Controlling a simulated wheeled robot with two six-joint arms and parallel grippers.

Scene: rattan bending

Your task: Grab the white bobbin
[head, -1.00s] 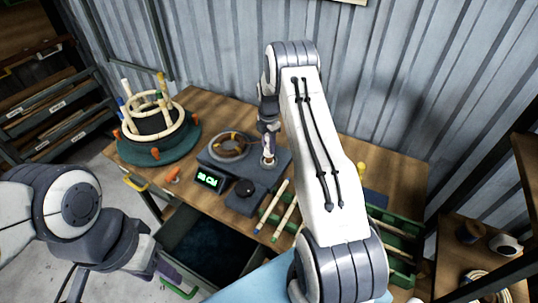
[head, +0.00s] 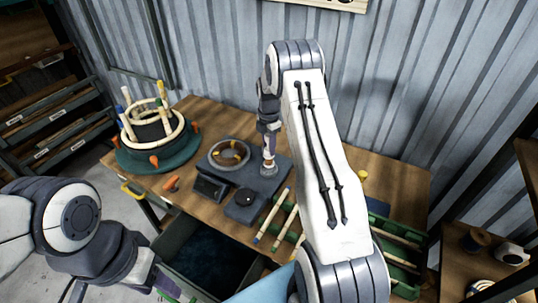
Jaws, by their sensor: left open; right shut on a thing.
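A small white rounded thing (head: 512,253) on the side table at the far right may be the white bobbin; it is too small to be sure. My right gripper (head: 268,151) reaches down over the grey device (head: 265,188) on the bench. It is shut on a small pale and brown upright piece (head: 268,167) at the device's post. My arm hides part of the bench. My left gripper (head: 163,283) is open and empty at the lower left, near the open drawer, well away from both side table and device.
A round scale pan (head: 229,153) with orange-brown bits sits on the device, beside a dark display (head: 209,187) and a black knob (head: 245,190). A green round jig (head: 150,157) with pale rings and pegs stands left. A dark spool (head: 476,240) stands beside the white thing.

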